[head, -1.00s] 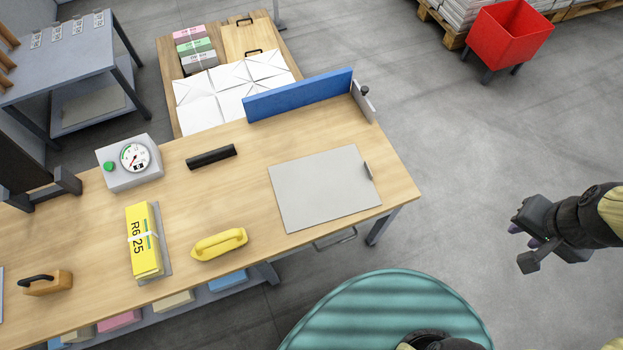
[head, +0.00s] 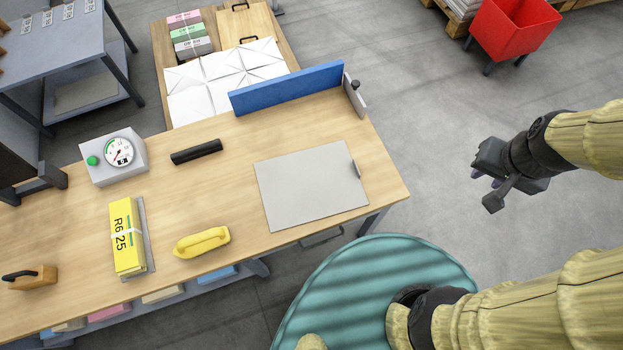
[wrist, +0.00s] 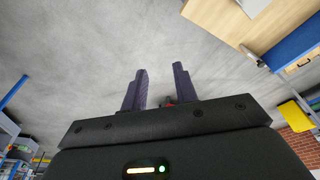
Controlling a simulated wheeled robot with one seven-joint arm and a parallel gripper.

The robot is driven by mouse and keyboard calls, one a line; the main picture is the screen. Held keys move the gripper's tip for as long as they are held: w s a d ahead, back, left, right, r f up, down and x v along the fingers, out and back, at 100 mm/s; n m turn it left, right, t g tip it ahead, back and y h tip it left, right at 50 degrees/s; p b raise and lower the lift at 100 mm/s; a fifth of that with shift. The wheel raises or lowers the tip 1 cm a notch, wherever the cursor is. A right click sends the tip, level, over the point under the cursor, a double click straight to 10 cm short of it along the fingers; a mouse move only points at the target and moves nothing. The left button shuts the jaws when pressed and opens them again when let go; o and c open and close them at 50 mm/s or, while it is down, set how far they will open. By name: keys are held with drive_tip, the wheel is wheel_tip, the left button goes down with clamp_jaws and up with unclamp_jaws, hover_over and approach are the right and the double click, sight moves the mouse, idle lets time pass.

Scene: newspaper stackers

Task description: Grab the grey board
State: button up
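The grey board (head: 311,188) is a thin flat sheet lying on the wooden table (head: 380,140), near its right end in the head view. My gripper (head: 480,182) is over the floor to the right of the table, apart from the board. In the wrist view its two dark fingers (wrist: 158,88) are spread with a gap between them and nothing held. A pale flat shape at the table's edge shows at the top of the wrist view; I cannot tell whether it is the board.
A blue fence (head: 288,88) stands behind the board. A black bar (head: 196,152), a yellow handled tool (head: 202,242), a yellow bundle (head: 126,237) and a gauge box (head: 114,159) are to the left. A red bin (head: 510,28) stands far right.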

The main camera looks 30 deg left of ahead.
drive_tip(key=w+a+f+n+g+b, duration=0.1)
drive_tip(key=w+a+f+n+b, duration=0.2)
drive_tip(key=a+f, duration=0.4)
drive_tip(key=w+a+f+n+g+b, duration=0.1)
drive_tip(key=w+a+f+n+b, duration=0.2)
drive_tip(key=a, duration=1.6)
wheel_tip(320, 180, down, 5)
drive_tip(key=n+b, duration=0.3)
drive_tip(key=b, duration=0.1)
drive_tip(key=shift+w+g, duration=0.15)
drive_tip(key=shift+g, duration=0.15)
drive_tip(key=shift+a, duration=0.15)
wheel_tip(320, 180, down, 11)
drive_tip(key=shift+f+b, duration=0.15)
drive_tip(key=shift+b, duration=1.1)
drive_tip(key=shift+f, duration=0.45)
